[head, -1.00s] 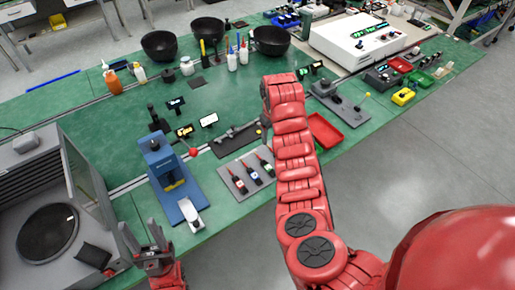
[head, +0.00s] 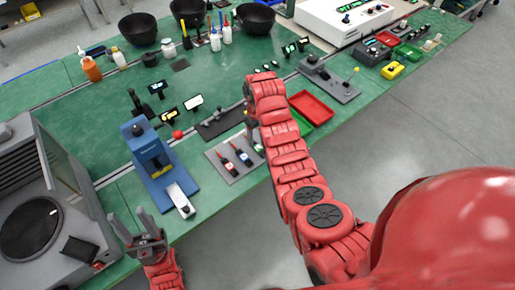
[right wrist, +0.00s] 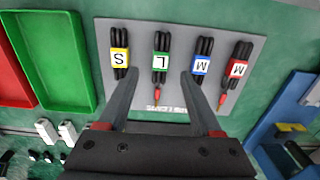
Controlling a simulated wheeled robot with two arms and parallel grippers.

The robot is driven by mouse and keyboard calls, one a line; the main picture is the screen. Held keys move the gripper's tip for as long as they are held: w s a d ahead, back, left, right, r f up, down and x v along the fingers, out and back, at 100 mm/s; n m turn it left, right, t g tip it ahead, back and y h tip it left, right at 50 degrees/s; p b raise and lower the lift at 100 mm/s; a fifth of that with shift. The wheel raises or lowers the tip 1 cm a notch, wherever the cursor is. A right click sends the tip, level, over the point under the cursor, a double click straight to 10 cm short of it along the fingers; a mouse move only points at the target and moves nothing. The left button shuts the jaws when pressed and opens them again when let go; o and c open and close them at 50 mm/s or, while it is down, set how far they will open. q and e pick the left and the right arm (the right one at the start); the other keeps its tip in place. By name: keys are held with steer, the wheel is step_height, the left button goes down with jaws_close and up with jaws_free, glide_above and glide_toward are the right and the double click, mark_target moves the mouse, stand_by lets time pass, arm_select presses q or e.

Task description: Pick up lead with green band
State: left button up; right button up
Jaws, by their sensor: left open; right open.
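The lead with the green band (right wrist: 160,62), marked L, lies on a grey board (right wrist: 258,85) in the right wrist view. On either side lie a yellow-banded lead (right wrist: 120,48) marked S and a blue-banded lead (right wrist: 201,62) marked M; a red-banded lead (right wrist: 236,65) is further right. My right gripper (right wrist: 160,74) is open and empty, its fingers appearing either side of the green-banded lead. Its height above the board is unclear. In the head view my right arm hides part of the board (head: 217,153). My left gripper (head: 137,222) is open and empty, away from the leads.
A green tray (right wrist: 52,60) and red tray (head: 312,108) sit beside the board. A blue press-like fixture (head: 150,165) stands on its other side. A grey machine (head: 45,200) stands at the left. Bowls and bottles are at the back.

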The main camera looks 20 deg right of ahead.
mark_target(257, 147)
steer(key=shift+f+p, duration=0.35)
steer(key=shift+p, duration=0.2)
step_height(257, 147, down, 3)
steer(key=shift+a+r+p, duration=0.1)
steer(key=shift+r+p, duration=0.05)
steer(key=shift+p, duration=0.5)
steer(key=shift+f, duration=0.95)
jaws_close()
